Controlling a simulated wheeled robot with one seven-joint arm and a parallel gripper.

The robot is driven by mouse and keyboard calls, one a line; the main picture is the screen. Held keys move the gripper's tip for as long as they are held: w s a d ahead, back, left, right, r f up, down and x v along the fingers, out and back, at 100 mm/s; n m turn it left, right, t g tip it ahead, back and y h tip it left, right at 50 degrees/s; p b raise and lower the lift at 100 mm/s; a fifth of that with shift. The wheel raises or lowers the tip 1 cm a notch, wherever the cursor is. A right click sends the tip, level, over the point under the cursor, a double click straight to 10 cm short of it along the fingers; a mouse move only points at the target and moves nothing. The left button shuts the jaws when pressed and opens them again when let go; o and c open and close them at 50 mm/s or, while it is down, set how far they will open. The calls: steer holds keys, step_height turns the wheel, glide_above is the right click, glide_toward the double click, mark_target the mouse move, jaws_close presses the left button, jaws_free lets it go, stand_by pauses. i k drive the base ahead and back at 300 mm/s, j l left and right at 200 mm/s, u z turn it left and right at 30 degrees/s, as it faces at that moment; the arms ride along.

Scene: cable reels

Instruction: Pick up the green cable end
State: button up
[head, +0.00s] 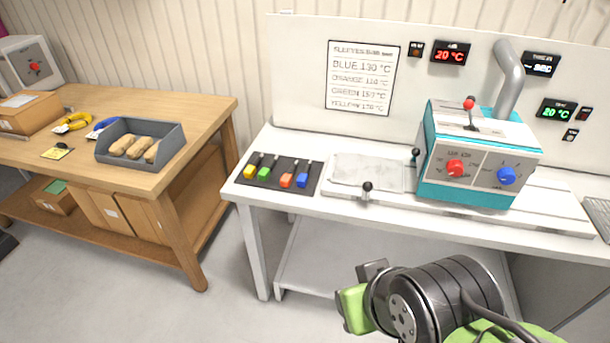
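A small green piece (265,173) with a short black stub lies on a dark mat (309,182) on the white bench. It is probably the green cable end, but it is too small to be sure. A yellow piece (250,171) lies to its left. An orange-red piece (287,180) and a blue piece (303,180) lie to its right, each with a dark stub. Part of my own arm shows at the bottom right, in front of the bench and well apart from the mat.
A teal and white machine (478,160) with red and blue knobs stands on the bench, right of a pale plate (367,172) and small dark-knobbed posts. A wooden table (205,120) at left bears a grey bin (170,139) of brown items. Floor shows between.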

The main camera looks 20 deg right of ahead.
mark_target(265, 173)
steer(key=i+u, duration=0.2)
steer(key=u, duration=0.25)
steer(key=i+u, duration=0.15)
steer(key=u, duration=0.35)
steer(key=i+l+u, duration=0.15)
steer(key=u, duration=0.3)
steer(key=i+l+u, duration=0.15)
steer(key=u, duration=0.3)
steer(key=l+u, duration=0.3)
steer(key=u, duration=0.15)
steer(key=i+l+u, duration=0.1)
steer(key=l+u, duration=0.2)
steer(key=u, duration=0.2)
